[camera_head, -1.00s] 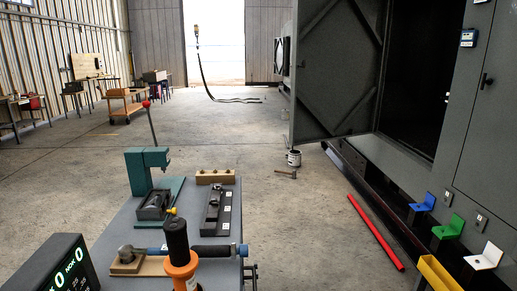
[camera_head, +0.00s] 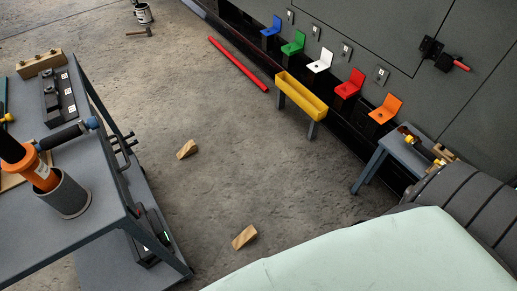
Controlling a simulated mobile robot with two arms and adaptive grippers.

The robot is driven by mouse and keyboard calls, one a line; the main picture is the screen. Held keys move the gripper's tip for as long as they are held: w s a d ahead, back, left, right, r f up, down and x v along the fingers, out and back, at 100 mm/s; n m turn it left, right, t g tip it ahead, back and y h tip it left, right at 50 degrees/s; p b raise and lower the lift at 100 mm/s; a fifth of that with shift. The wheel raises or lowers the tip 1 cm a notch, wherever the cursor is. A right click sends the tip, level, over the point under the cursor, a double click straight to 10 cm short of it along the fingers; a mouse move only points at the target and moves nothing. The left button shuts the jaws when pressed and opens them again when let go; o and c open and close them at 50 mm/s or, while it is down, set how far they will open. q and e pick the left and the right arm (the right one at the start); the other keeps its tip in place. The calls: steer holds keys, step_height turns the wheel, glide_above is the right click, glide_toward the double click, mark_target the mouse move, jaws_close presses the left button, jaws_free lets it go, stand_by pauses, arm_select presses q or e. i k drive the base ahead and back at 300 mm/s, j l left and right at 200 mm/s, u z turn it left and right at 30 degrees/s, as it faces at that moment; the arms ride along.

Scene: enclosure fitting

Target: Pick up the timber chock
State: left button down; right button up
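Two wooden wedge-shaped blocks that look like timber chocks lie on the bare concrete floor. One chock (camera_head: 187,149) is right of the grey workbench, near the middle of the view. The other chock (camera_head: 244,237) lies nearer to me, at the lower middle. Both stand clear of other things on the floor. Neither of my grippers shows in this view, so their state is hidden.
The grey workbench (camera_head: 110,215) with tools fills the left. A red bar (camera_head: 238,64) and a hammer (camera_head: 138,32) lie on the floor. A yellow trough (camera_head: 301,96) and a small grey table (camera_head: 405,150) stand along the dark enclosure. Floor between is open.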

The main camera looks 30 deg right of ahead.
mark_target(250, 234)
steer(key=k+l+u, duration=0.1)
steer(key=k+l, duration=0.9)
steer(key=l, duration=0.15)
